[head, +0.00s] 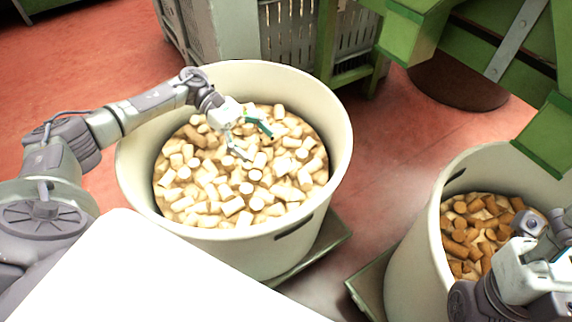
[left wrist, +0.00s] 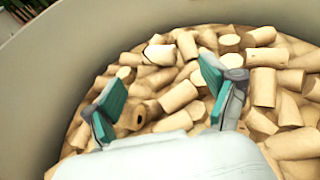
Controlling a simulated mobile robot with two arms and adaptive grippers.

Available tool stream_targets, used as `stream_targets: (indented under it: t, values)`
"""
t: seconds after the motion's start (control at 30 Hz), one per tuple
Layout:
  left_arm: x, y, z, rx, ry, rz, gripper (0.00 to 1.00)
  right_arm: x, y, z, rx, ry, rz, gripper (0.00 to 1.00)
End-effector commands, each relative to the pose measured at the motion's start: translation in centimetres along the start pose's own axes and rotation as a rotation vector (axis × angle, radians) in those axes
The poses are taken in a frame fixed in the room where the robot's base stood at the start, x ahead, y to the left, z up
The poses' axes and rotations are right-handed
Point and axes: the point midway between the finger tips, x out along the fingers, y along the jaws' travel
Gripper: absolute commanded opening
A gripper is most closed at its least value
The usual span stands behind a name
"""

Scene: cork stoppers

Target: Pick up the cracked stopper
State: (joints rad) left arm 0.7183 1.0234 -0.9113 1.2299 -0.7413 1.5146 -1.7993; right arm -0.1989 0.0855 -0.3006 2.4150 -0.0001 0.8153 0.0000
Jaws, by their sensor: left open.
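Pale cork stoppers (head: 225,185) fill the left cream bin (head: 335,140). My left gripper (head: 254,140) is open and empty, low over the far part of this heap. In the left wrist view its two teal-padded fingers (left wrist: 162,100) stand wide apart above the stoppers. Between them, nearer the left finger, a stopper with a dark spot or hole (left wrist: 138,118) shows partly. Another stopper (left wrist: 160,52) farther back has a dark line on it. I cannot tell which one is cracked. My right gripper (head: 522,272) is at the lower right edge, its fingers not clear.
A second cream bin (head: 415,265) at the right holds browner stoppers (head: 470,235), with my right arm over it. Green machinery (head: 440,45) overhangs at the upper right. A grey crate (head: 225,35) stands behind the left bin. The bin wall (left wrist: 40,90) rises close beside my left gripper.

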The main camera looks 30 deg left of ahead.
Motion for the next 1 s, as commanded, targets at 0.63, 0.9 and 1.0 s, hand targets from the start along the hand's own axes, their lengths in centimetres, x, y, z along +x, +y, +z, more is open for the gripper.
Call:
stream_targets:
  t: [0.63, 0.9, 1.0]
  values:
    - [7.9, 0.0, 0.2, 0.0, 0.0, -0.001, 0.85, 0.8, -0.1, 0.2, -0.009, 0.06, -0.025, 0.41]
    - [8.6, 0.0, 0.4, -0.002, 0.0, 0.002, 0.85, 1.1, -0.1, 0.2, -0.009, 0.064, -0.027, 0.41]
    - [8.6, 0.0, 0.4, -0.001, 0.0, 0.001, 0.78, 1.1, -0.1, 0.2, -0.009, 0.064, -0.027, 0.41]
